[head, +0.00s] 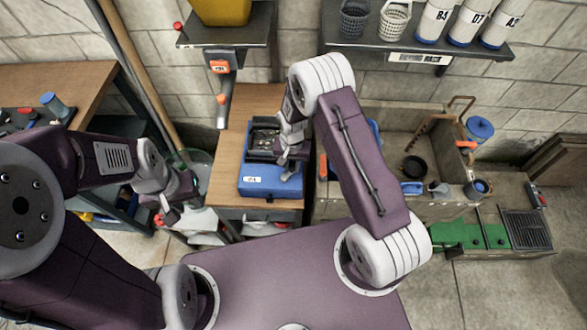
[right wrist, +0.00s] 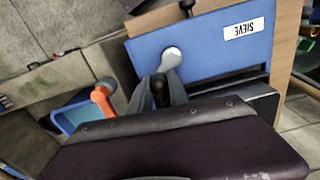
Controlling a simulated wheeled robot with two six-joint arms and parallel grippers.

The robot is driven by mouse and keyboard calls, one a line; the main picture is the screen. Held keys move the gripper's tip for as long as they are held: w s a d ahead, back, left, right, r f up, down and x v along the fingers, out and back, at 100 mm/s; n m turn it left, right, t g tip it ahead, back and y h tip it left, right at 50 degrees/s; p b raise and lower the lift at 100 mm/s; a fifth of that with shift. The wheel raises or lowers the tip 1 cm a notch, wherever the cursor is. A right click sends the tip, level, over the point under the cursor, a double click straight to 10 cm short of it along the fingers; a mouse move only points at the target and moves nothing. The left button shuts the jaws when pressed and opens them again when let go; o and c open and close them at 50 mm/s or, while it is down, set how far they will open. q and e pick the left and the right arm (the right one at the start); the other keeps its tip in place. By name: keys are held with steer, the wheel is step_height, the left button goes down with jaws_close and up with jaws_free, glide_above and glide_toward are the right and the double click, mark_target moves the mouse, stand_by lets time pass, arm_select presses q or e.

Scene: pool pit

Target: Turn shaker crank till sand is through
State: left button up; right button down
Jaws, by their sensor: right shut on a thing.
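The shaker is a blue box (head: 268,186) on a wooden bench, with a dark tray (head: 262,140) on its far part. In the right wrist view its blue side (right wrist: 210,50) carries a white "SIEVE" label. A silver crank hub (right wrist: 172,57) sits on that side. My right gripper (head: 286,163) is at the shaker. In the right wrist view its two fingers (right wrist: 160,95) are shut on the dark crank handle (right wrist: 158,84). Sand inside the shaker cannot be made out. My left gripper (head: 174,205) hangs left of the bench, away from the shaker; its finger gap is unclear.
A shelf (head: 420,48) with white canisters is at upper right. A stone sink (head: 400,135) with a black pan (head: 414,167) stands right of the bench. A blue dustpan-like thing (right wrist: 82,112) shows in the right wrist view.

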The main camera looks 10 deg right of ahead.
steer(key=n, duration=0.2)
steer(key=w+n+b, duration=0.1)
steer(key=shift+a+n, duration=0.3)
steer(key=shift+n, duration=0.1)
steer(key=n, duration=0.2)
steer(key=w+a+n, duration=0.1)
steer(key=n, duration=0.1)
steer(key=shift+a+n+b, duration=0.1)
steer(key=shift+n+b, duration=0.2)
steer(key=shift+b, duration=0.1)
steer(key=n, duration=0.1)
steer(key=a+n, duration=0.1)
steer(key=n, duration=0.1)
steer(key=shift+w, duration=0.1)
steer(key=shift+a+n+b, duration=0.25)
steer(key=shift+n, duration=0.8)
steer(key=shift+a+n+b, duration=0.2)
steer(key=shift+a+n, duration=0.05)
steer(key=shift+n, duration=0.8)
steer(key=shift+r, duration=0.1)
steer(key=c, duration=1.3)
jaws_free()
steer(key=shift+o, duration=0.2)
